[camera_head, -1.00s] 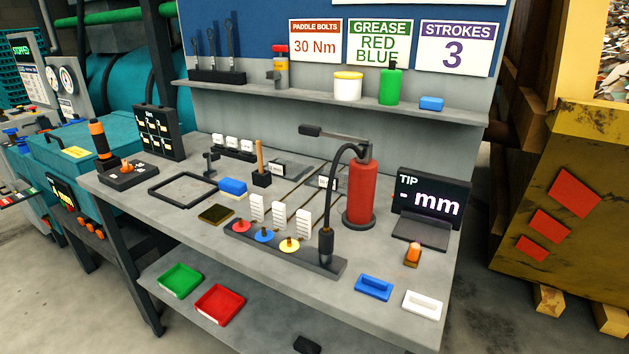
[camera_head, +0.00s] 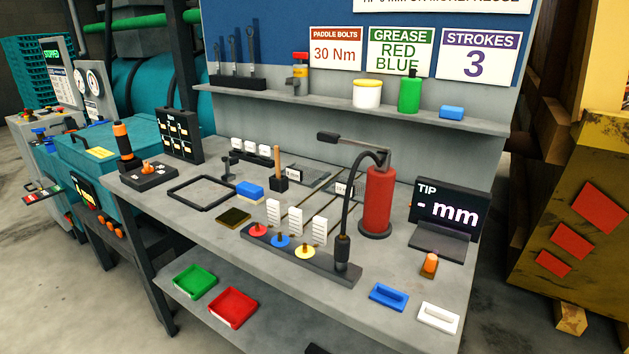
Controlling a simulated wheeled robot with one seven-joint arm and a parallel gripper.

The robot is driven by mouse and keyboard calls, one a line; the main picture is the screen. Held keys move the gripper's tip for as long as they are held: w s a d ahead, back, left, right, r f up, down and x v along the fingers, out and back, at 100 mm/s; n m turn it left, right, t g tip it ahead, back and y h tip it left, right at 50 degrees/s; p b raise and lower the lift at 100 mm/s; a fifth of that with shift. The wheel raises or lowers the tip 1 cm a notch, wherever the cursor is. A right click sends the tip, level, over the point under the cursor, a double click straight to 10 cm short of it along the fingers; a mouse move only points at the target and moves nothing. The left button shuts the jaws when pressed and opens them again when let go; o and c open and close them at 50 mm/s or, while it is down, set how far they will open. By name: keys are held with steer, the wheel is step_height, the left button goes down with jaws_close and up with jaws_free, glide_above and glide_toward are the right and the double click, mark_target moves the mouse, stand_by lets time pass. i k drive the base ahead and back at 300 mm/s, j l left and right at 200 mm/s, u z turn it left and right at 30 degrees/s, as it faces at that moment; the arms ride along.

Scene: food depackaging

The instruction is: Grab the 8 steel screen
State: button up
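I cannot pick out for sure a steel screen marked 8. A small dark olive square plate (camera_head: 233,217) lies flat on the grey workbench (camera_head: 190,222), left of the row of colored knobs; no marking on it is readable. A thin black empty square frame (camera_head: 181,203) lies behind and left of it. Small labels (camera_head: 344,190) stand by thin rods at the back of the bench, too small to read. My gripper is not in view.
A red cylinder (camera_head: 376,203) with a black bent hose stands on the bench, beside a "TIP - mm" display (camera_head: 447,208). A blue block (camera_head: 249,191), a black knob strip (camera_head: 325,265) and blue and white handled pieces occupy the top. Green (camera_head: 195,282) and red trays (camera_head: 232,308) sit below.

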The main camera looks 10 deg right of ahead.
mark_target(300, 174)
steer(key=u, duration=1.4)
steer(key=i+u, duration=0.3)
steer(key=i, duration=3.2)
steer(key=i+z, duration=0.25)
steer(key=i, duration=0.15)
steer(key=i+j+z, duration=0.2)
steer(key=i, duration=0.2)
steer(key=i+j+z, duration=0.25)
steer(key=i, duration=0.15)
steer(key=l+z, duration=0.1)
steer(key=z, duration=2)
